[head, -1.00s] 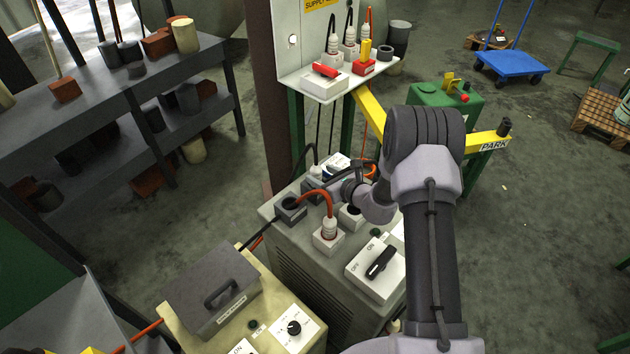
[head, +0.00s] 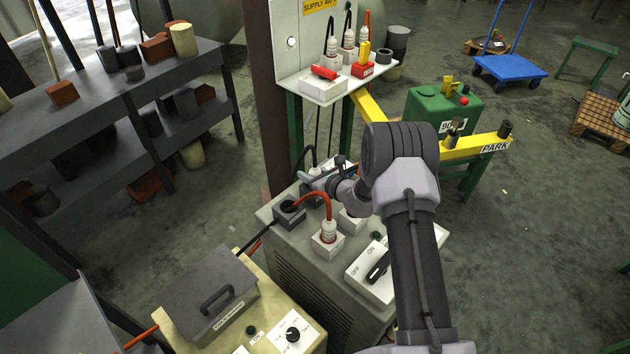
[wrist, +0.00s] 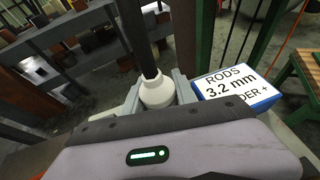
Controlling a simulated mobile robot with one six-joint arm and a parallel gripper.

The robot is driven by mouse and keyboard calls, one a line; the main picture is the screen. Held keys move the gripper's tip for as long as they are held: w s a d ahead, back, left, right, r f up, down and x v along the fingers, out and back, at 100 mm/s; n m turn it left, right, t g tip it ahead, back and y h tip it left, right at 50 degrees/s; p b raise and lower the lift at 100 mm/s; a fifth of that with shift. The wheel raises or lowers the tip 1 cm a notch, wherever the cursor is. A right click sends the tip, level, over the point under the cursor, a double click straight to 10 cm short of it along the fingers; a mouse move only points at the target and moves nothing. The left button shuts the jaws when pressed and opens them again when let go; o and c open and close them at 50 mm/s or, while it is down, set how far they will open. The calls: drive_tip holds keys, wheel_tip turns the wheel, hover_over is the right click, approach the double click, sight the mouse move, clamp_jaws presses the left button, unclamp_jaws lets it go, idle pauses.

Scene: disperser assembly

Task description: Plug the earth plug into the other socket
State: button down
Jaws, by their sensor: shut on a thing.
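In the wrist view my gripper (wrist: 158,97) is shut on a white plug (wrist: 158,88) with a thick black cable (wrist: 141,35) rising from its top. I cannot tell whether this plug sits in a socket. In the head view my gripper (head: 314,180) is over the far left part of the grey machine top (head: 283,238), and the plug's lower end is hidden. A dark socket (head: 289,214) is at the near left of it. A white socket (head: 350,221) stands nearer to the right, partly covered by my arm.
Another white plug (head: 328,229) with an orange cable stands in a front socket (head: 326,246). A rotary switch (head: 376,266) is at the right. A rods box (wrist: 236,90) lies right beside my gripper. The supply panel shelf (head: 345,88) stands behind, the yellow park arm (head: 470,145) to the right.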

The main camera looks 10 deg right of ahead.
wheel_tip(320, 180, up, 10)
drive_tip(key=p, duration=0.3)
drive_tip(key=s+d+b, duration=0.4)
drive_tip(key=s+d, duration=0.5)
drive_tip(key=s, duration=0.3)
drive_tip(key=shift+s, duration=0.25)
wheel_tip(320, 180, down, 6)
drive_tip(key=b, duration=0.5)
drive_tip(key=shift+r+b, duration=0.1)
drive_tip(key=shift+b, duration=0.2)
drive_tip(key=shift+f+b, duration=2)
drive_tip(key=shift+b, duration=0.05)
drive_tip(key=c, duration=0.9)
unclamp_jaws()
